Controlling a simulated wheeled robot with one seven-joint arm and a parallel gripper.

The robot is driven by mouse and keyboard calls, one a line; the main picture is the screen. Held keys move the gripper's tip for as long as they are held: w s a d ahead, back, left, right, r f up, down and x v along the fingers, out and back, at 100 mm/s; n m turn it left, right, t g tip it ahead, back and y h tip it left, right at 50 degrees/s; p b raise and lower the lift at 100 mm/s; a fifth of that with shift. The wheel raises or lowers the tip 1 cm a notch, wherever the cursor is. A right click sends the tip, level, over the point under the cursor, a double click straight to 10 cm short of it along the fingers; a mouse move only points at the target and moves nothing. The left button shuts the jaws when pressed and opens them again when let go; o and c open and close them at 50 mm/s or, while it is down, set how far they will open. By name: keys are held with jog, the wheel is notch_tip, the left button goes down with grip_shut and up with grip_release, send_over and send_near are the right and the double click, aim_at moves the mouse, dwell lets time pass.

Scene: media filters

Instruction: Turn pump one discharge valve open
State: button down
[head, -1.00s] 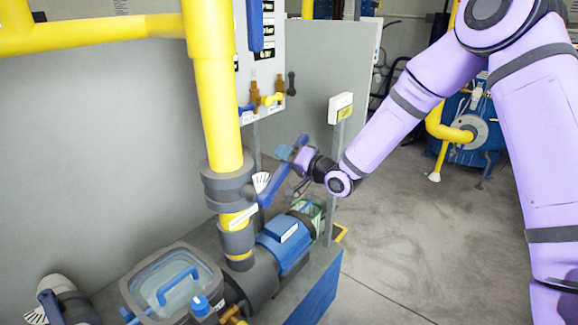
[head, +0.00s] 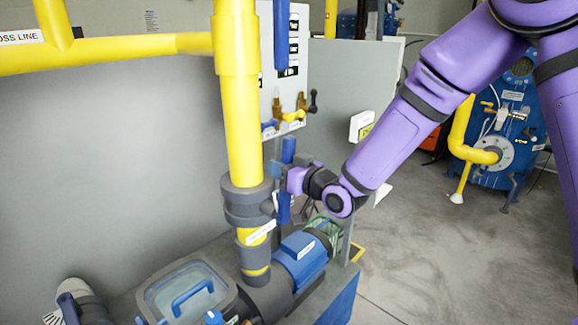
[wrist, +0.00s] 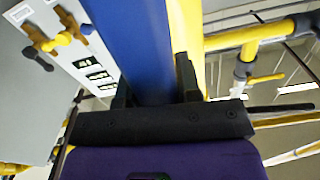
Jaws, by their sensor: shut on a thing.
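The yellow vertical discharge pipe (head: 237,110) carries a dark grey valve body (head: 246,200) above the blue pump (head: 300,255). A blue valve handle (head: 284,209) stands just right of the valve body. My gripper (head: 288,180) is shut on it, with blue showing above and below the jaws. In the wrist view the wide blue handle (wrist: 132,45) runs between the two black fingers of my gripper (wrist: 153,88). The handle's joint with the valve is partly hidden, and I cannot tell its exact angle to the pipe.
A strainer with a clear lid (head: 187,291) sits in front of the pump. A grey panel with small yellow valves (head: 293,117) stands behind. A white box on a post (head: 361,126) is close to my forearm. Open floor (head: 430,250) lies to the right.

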jog(key=shift+s+a+n, duration=0.45)
jog(key=shift+s+n, duration=0.2)
jog(key=shift+n, duration=0.05)
jog(key=c, duration=0.8)
grip_release()
jog(key=v, duration=1)
jog(key=shift+s+d, duration=0.25)
jog(key=shift+s, duration=0.05)
